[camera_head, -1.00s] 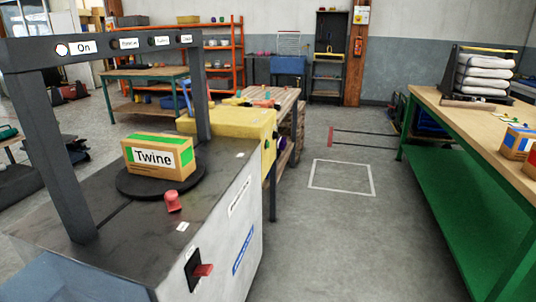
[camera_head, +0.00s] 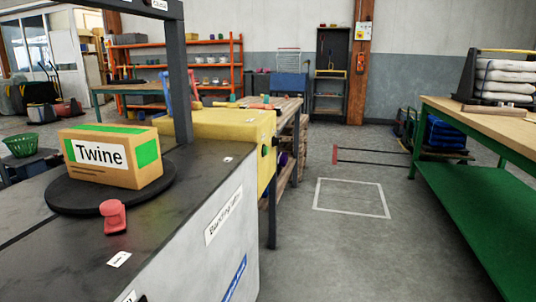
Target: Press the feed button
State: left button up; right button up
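A grey banding machine (camera_head: 205,200) stands at the left, close to me. A black round plate (camera_head: 60,203) on its top carries a cardboard box labelled Twine (camera_head: 128,172). A red knob (camera_head: 113,216) stands on the top in front of the plate, with a small white label (camera_head: 119,259) too small to read. A dark frame (camera_head: 178,75) rises over the top, and only part of its crossbar shows. I cannot tell which control is the feed button. Neither of my grippers is in view.
A yellow housing (camera_head: 225,125) with dark knobs on its side joins the machine's far end. A wooden workbench (camera_head: 285,103) stands behind it. A green-framed bench (camera_head: 490,122) runs along the right. The floor between, with a white outlined square (camera_head: 350,212), is clear.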

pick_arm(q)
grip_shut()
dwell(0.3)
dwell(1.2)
